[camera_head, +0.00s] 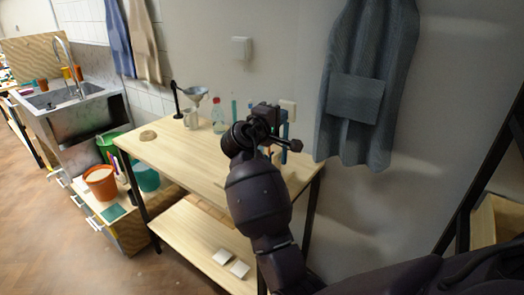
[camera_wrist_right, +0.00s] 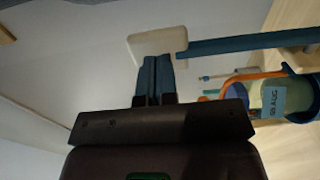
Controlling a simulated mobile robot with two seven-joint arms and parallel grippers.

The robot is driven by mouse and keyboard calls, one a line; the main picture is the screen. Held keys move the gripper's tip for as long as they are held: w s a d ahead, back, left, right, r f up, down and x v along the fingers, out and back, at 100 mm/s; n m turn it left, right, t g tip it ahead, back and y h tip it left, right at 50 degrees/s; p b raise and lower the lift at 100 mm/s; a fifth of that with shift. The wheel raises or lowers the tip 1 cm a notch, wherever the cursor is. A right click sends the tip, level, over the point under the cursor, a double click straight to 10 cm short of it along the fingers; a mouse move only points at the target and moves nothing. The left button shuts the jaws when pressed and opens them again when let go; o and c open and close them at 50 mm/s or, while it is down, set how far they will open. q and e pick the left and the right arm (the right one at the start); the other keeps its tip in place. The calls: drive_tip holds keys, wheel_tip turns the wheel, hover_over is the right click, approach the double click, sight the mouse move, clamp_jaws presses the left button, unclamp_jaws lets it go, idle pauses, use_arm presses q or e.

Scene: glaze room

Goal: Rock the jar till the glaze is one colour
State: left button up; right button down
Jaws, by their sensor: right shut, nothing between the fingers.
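A jar of pale green glaze (camera_wrist_right: 278,97) with a blue label shows at the right of the right wrist view, beside a blue frame and an orange curved part. In the head view the blue frame (camera_head: 285,130) stands at the table's right end, mostly hidden behind my right gripper (camera_head: 272,117). In the wrist view my right gripper (camera_wrist_right: 157,75) is shut and empty, its blue fingers together, left of the jar and apart from it. A long blue bar (camera_wrist_right: 245,44) runs just right of the fingertips. Whether the glaze is one colour cannot be told. My left gripper is out of view.
The wooden table (camera_head: 190,155) holds a funnel on a stand (camera_head: 195,93), a white mug (camera_head: 190,118) and a clear bottle (camera_head: 218,115). A pale wall plate (camera_wrist_right: 158,43) is close behind my fingers. A grey apron (camera_head: 365,90) hangs at the right.

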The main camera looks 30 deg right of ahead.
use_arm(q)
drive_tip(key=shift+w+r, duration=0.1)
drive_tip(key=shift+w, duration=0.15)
use_arm(e)
drive_tip(key=shift+d, duration=0.15)
drive_tip(key=shift+x, duration=1.9)
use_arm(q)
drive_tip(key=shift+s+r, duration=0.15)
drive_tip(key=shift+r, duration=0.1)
use_arm(e)
drive_tip(key=shift+w+d+f, duration=0.1)
drive_tip(key=shift+f, duration=0.05)
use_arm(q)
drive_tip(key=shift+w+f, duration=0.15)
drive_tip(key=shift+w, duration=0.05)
use_arm(e)
drive_tip(key=shift+f+x, duration=0.2)
drive_tip(key=shift+x, duration=0.7)
drive_tip(key=shift+f+x, duration=0.25)
drive_tip(key=shift+x, duration=0.6)
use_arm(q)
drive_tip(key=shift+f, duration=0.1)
